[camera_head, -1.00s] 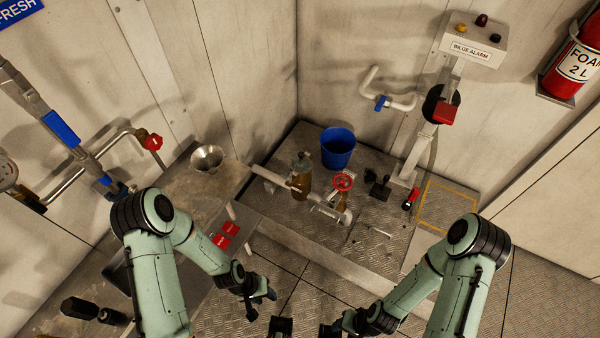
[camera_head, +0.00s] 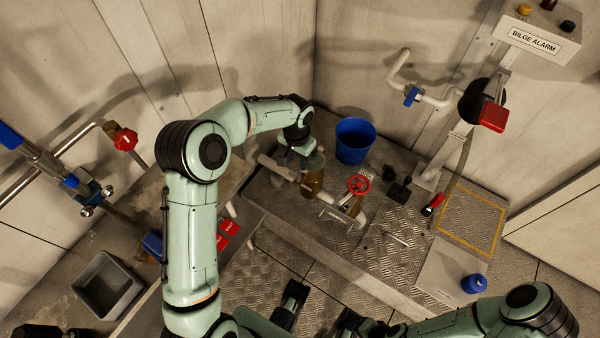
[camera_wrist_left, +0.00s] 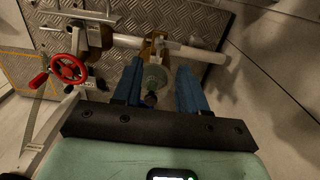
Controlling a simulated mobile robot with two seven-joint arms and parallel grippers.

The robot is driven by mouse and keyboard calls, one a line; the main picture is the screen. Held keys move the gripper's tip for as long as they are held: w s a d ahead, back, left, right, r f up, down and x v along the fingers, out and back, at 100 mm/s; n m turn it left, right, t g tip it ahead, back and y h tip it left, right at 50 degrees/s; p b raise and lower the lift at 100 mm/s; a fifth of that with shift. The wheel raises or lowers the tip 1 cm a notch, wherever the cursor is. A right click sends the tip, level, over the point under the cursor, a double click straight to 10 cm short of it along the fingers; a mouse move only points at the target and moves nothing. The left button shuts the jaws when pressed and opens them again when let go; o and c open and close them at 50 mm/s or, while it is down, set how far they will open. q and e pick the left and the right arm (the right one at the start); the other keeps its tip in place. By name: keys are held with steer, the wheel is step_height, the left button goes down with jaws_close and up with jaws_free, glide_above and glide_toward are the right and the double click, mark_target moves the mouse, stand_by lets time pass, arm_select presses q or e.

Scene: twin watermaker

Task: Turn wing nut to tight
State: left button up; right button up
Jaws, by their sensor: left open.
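The strainer (camera_head: 313,180), with an amber-brown body, stands on the pipe beside the wall-side corner of the plated step. In the left wrist view its round grey-green lid (camera_wrist_left: 154,76) lies between my fingers, with a small dark knob-like part (camera_wrist_left: 150,99) at its near edge. I cannot make out the wing nut's shape or angle clearly. My left gripper (camera_wrist_left: 158,68) is open, its two blue fingers either side of the lid with nothing clamped. In the head view my left gripper (camera_head: 304,150) is above the strainer and partly hides its top.
A blue bucket (camera_head: 355,140) stands close behind.

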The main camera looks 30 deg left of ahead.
mark_target(298, 176)
arm_select(q)
step_height(298, 176, down, 9)
steer(key=shift+f+b, duration=0.1)
steer(key=shift+b, duration=0.35)
jaws_close()
